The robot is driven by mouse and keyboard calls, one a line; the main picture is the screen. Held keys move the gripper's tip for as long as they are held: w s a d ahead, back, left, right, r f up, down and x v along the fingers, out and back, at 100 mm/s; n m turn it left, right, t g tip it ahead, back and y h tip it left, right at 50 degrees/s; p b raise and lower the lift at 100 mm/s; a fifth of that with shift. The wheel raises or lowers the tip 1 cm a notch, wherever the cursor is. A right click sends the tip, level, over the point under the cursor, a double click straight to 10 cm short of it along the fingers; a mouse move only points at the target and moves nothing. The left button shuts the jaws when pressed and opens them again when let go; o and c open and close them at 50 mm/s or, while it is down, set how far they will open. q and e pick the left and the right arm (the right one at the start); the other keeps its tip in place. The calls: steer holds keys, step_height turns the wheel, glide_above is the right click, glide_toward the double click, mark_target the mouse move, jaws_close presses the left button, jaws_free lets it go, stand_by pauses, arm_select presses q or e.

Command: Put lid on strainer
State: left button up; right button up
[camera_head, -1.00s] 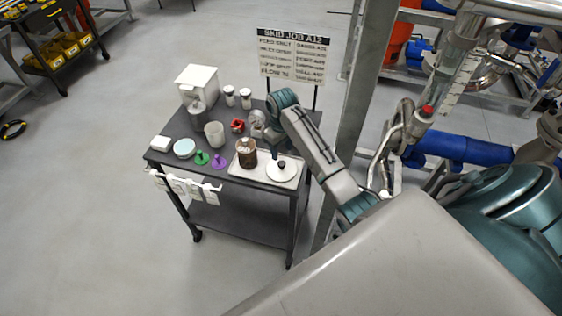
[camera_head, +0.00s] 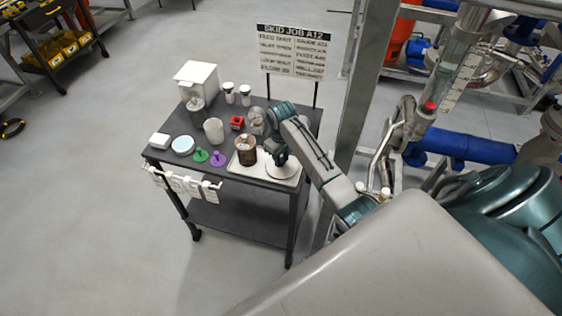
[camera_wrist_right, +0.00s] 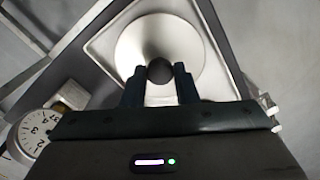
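The lid is a pale round disc (camera_head: 285,175) with a dark round knob, lying on a light tray. In the right wrist view the lid (camera_wrist_right: 160,30) lies flat and its knob (camera_wrist_right: 160,71) sits between my fingertips. My right gripper (camera_wrist_right: 160,82) is open, with a finger on each side of the knob and only a slight gap. In the head view my right gripper (camera_head: 281,160) is down at the lid and hides the knob. A brown cylindrical vessel (camera_head: 246,152), which looks like the strainer, stands upright on the tray left of the lid. My left gripper is not in view.
The light tray (camera_head: 246,172) sits at the front right of the dark cart. A white box (camera_head: 197,78) stands behind. A post rises right of the cart.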

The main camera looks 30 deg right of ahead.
mark_target(282, 160)
steer(key=shift+c, duration=0.9)
steer(key=shift+r+p, duration=1.05)
steer(key=shift+r, duration=1.05)
